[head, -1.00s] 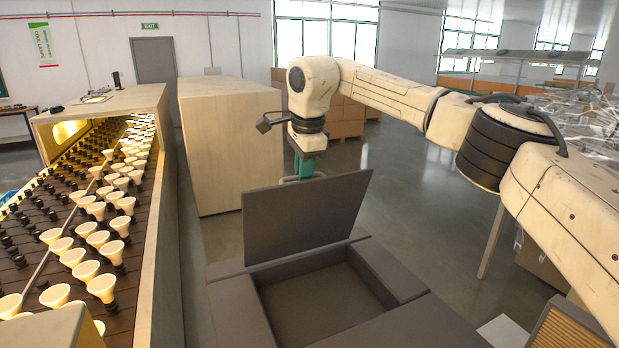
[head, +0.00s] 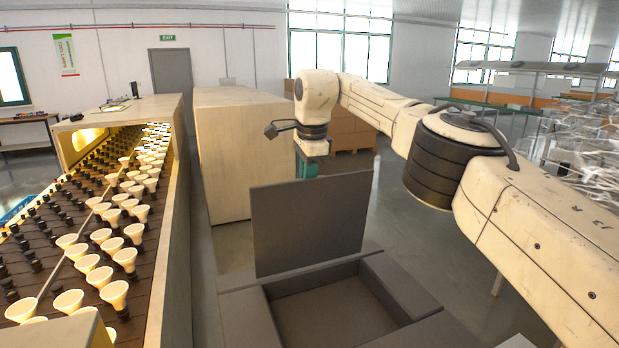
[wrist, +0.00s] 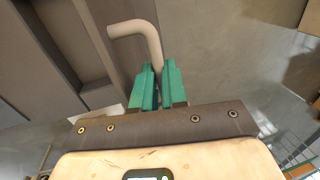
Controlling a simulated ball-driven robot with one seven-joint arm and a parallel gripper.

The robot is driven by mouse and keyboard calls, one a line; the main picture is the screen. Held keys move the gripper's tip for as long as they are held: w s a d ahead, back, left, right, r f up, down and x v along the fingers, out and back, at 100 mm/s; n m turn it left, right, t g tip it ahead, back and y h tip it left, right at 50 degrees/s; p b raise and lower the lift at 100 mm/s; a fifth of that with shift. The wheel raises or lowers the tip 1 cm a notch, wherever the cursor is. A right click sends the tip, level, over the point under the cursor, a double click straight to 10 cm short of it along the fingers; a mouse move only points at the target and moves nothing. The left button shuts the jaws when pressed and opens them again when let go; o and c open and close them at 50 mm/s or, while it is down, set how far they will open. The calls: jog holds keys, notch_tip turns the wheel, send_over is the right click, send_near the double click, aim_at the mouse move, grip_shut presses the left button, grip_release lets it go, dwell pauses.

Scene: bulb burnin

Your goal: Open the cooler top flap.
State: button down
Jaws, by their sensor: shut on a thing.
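The cooler's top flap (head: 308,226) is a dark grey panel standing steeply raised, close to upright, at the far edge of the cooler opening. The cooler (head: 245,318) is a grey box with a wide rim, and its open recess looks empty from here. My gripper (head: 308,172) is behind the flap, near its top edge, and its lower end is hidden there. In the wrist view, the green fingers of my gripper (wrist: 158,74) are shut on a pale bent bar handle (wrist: 136,29). The handle's fixing to the flap is not clear.
A long rack (head: 184,220) with rows of bulbs stands close on the left. A pale wooden block (head: 240,150) stands behind the cooler, with cardboard boxes (head: 352,132) farther back. Open floor (head: 420,235) lies to the right.

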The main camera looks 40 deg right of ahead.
jog(key=shift+f, duration=0.35)
jog(key=c, duration=1.2)
grip_release()
jog(key=shift+w+r, duration=0.1)
jog(key=shift+w, duration=0.05)
jog(key=shift+o, duration=0.2)
jog(key=shift+r, duration=0.1)
notch_tip(320, 180, up, 10)
jog(key=s, duration=0.2)
jog(key=shift+a+r, duration=0.25)
jog(key=shift+s, duration=0.1)
